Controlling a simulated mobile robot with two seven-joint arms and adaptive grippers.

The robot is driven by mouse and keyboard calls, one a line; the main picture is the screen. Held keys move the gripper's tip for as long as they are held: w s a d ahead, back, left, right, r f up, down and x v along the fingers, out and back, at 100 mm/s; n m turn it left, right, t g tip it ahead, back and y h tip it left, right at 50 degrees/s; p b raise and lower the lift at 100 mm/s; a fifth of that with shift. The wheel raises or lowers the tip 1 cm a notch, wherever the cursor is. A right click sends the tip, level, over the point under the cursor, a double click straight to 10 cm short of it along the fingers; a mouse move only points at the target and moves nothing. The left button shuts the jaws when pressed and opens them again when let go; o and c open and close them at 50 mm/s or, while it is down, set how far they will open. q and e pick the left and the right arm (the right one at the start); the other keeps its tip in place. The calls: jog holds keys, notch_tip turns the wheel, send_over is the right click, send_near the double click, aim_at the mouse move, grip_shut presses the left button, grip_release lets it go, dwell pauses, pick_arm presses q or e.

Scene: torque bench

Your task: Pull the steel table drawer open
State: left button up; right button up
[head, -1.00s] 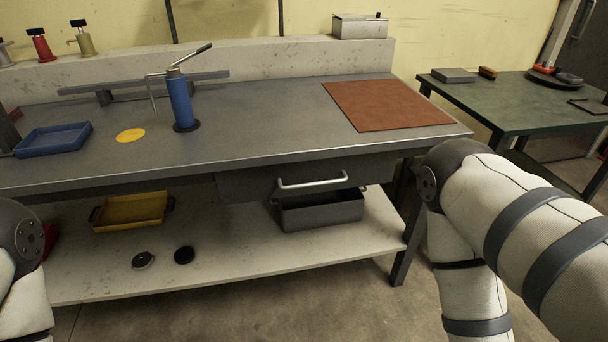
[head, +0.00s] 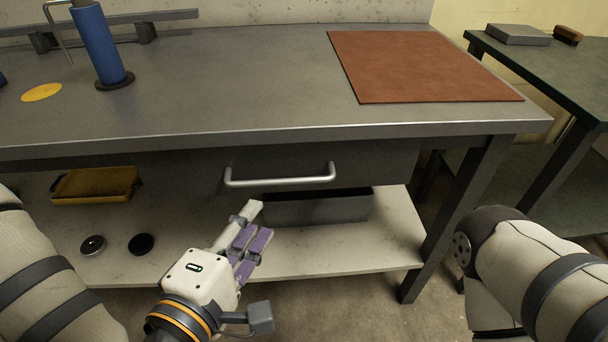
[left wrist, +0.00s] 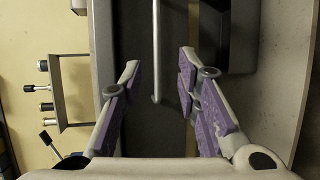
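The steel table (head: 240,110) has a dark drawer (head: 375,165) under its top. The drawer front sits under the table edge and looks closed. A silver bar handle (head: 282,181) crosses it. My left gripper (head: 259,222) is open and empty, below and in front of the handle. In the left wrist view, the handle (left wrist: 156,50) shows between the spread purple-padded fingers (left wrist: 160,62), beyond their tips, with no contact visible. My right arm shows at the right, but its gripper is out of view.
A brown mat (head: 420,65) and blue cylinder (head: 100,45) are on the tabletop. A green table (head: 550,75) stands right.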

aim_at(279, 183)
pick_arm(q)
jog(key=b+x, duration=0.2)
jog(key=x, duration=0.9)
jog(key=shift+w, duration=0.4)
pick_arm(e)
jog(key=x, duration=0.2)
jog(key=shift+s+a+f, duration=0.15)
jog(key=shift+f, duration=0.15)
pick_arm(q)
grip_shut()
